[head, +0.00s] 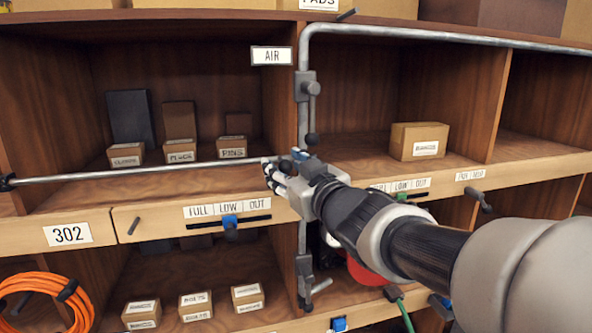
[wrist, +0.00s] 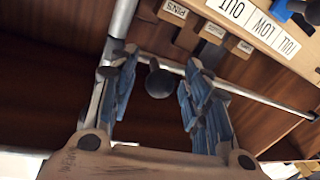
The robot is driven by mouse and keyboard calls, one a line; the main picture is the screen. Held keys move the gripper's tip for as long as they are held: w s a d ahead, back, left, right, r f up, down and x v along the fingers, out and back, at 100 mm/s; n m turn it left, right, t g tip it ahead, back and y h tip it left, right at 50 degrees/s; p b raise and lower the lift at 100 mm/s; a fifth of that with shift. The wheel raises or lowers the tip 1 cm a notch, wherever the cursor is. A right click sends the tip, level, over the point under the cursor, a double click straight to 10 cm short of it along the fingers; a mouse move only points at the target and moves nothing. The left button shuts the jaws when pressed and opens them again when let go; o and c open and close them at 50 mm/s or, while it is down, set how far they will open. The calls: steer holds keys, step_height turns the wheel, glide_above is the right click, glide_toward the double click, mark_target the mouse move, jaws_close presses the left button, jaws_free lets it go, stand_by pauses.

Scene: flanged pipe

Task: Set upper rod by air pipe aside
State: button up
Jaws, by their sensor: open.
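The grey vertical air pipe (head: 303,85) runs down the post under the AIR sign (head: 271,55). A short grey rod (head: 312,115) hangs beside it from an upper clamp (head: 306,85), with a dark ball at its lower end. My gripper (head: 284,163) is open just below and left of that ball. In the wrist view my gripper (wrist: 160,62) has its fingers apart, with a dark ball (wrist: 160,83) between them, not clasped. I cannot tell whether they touch it. Another clamp with a short rod (head: 321,287) sits lower on the pipe.
A long horizontal bar (head: 140,170) crosses the left bay's front, close to my fingers. Small boxes (head: 180,151) stand behind it. A carton (head: 418,141) stands in the right bay, with bare shelf around it. An orange hose coil (head: 45,300) hangs lower left.

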steer(key=shift+c, duration=0.5)
jaws_close()
stand_by(0.3)
